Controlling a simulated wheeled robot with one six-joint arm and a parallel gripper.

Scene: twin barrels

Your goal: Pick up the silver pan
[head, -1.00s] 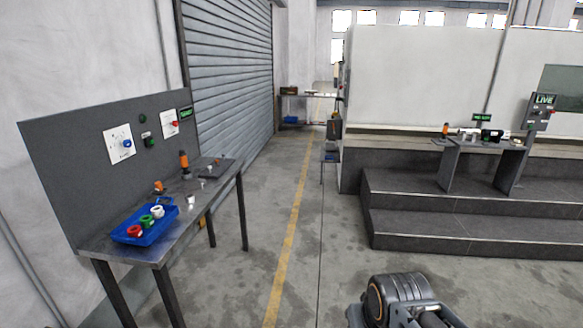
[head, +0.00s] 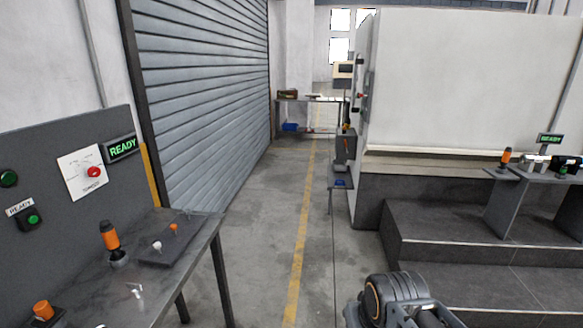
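I cannot make out a silver pan in the head view. A far table (head: 335,103) at the end of the aisle bears a few small items, too small to tell apart. Part of my own arm shows at the bottom, right of centre. My gripper is not in view.
A grey workbench (head: 205,245) with an orange-topped tool (head: 109,236) and a dark plate (head: 165,248) stands close on the left. Dark steps (head: 455,238) and a small stand (head: 510,205) are on the right. The aisle floor (head: 262,215) between them is clear.

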